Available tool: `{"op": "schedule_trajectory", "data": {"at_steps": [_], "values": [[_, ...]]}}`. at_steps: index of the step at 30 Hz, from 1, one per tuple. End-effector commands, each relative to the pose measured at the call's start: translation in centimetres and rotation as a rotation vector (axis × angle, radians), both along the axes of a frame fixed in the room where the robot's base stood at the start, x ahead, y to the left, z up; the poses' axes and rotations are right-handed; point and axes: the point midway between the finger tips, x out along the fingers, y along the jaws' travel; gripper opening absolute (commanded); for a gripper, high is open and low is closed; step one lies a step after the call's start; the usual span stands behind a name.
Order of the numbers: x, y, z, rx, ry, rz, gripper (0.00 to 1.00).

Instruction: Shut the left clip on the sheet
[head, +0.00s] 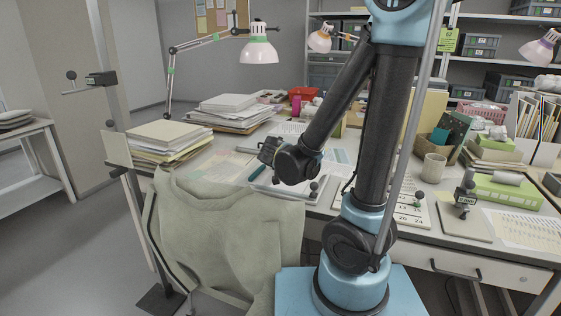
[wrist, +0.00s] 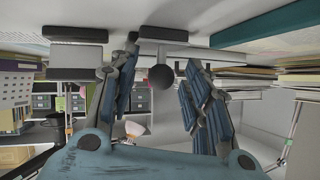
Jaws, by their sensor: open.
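A dark ball knob (wrist: 162,77) sits between the two fingers of my gripper (wrist: 159,63) in the wrist view. It is joined to a light grey bar and stands close to a dark block (wrist: 163,27); I take these for a clip. A second dark block (wrist: 75,28) is left of it. My gripper is open; whether a finger touches the knob I cannot tell. In the head view my gripper (head: 269,149) is low over the desk, by a pale board (head: 283,186). A dark knob (head: 314,186) shows at the board's right. The sheet is not clearly seen.
Paper stacks (head: 165,143) stand at the left of the desk. A numbered sheet (head: 411,211) and a gauge (head: 465,190) are to the right.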

Motion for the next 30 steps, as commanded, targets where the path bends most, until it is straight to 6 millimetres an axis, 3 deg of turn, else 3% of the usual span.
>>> {"op": "schedule_trajectory", "data": {"at_steps": [10,30], "values": [[-0.8,0.2,0.5,0.0,-0.002,0.003,0.44],[-6.3,0.6,3.5,0.0,-0.001,0.004,0.44]]}}
